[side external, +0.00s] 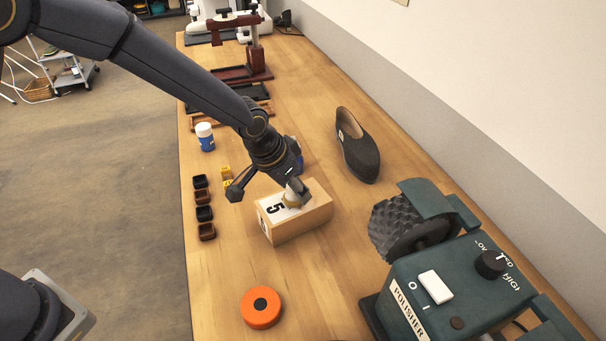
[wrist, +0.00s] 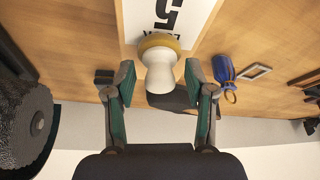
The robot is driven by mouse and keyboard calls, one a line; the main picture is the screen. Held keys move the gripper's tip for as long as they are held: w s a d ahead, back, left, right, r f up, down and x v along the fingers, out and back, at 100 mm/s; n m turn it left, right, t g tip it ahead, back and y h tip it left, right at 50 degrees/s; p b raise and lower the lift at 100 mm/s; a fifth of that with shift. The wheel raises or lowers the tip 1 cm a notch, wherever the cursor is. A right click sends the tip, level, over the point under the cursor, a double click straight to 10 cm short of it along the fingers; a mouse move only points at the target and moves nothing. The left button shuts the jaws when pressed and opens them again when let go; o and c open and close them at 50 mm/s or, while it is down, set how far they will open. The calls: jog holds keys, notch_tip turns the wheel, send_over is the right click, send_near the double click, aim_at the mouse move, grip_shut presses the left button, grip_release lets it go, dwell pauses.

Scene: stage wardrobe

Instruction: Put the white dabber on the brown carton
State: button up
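The brown carton (side external: 303,228) lies on the bench with a white label marked 5 on its top; part of it shows at the top of the wrist view (wrist: 130,22). The white dabber (side external: 292,197) is on the carton's top, partly hidden by my gripper in the side view. In the wrist view the dabber (wrist: 160,72) has its wide yellowish end against the carton and its white handle towards me. My gripper (wrist: 160,90) is open, with a finger on each side of the handle and visible gaps between.
A dark shoe (side external: 358,146) lies behind the carton. A green polisher (side external: 440,285) stands at the right, an orange round tin (side external: 261,307) in front.

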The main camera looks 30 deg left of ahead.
jog(key=shift+r, duration=0.1)
jog(key=shift+s+r, duration=0.1)
jog(key=shift+r, duration=0.25)
jog(key=s+a+r+n, duration=0.1)
jog(key=s+a+r, duration=0.25)
jog(key=r, duration=0.35)
jog(key=s+a+r, duration=0.3)
jog(key=a+r, duration=0.1)
jog(key=r, duration=0.4)
jog(key=s+a+r+n, duration=0.1)
jog(key=s+a, duration=0.3)
jog(key=s, duration=0.2)
jog(key=s+a+r+n+t+y, duration=0.1)
jog(key=s+a, duration=0.4)
jog(key=s, duration=0.1)
jog(key=s+a+r+n, duration=0.1)
jog(key=s+a, duration=0.4)
jog(key=s, duration=0.1)
jog(key=shift+s+a+r+n+y, duration=0.1)
jog(key=shift+a+r+n+y, duration=0.1)
jog(key=shift+r+n+y, duration=0.15)
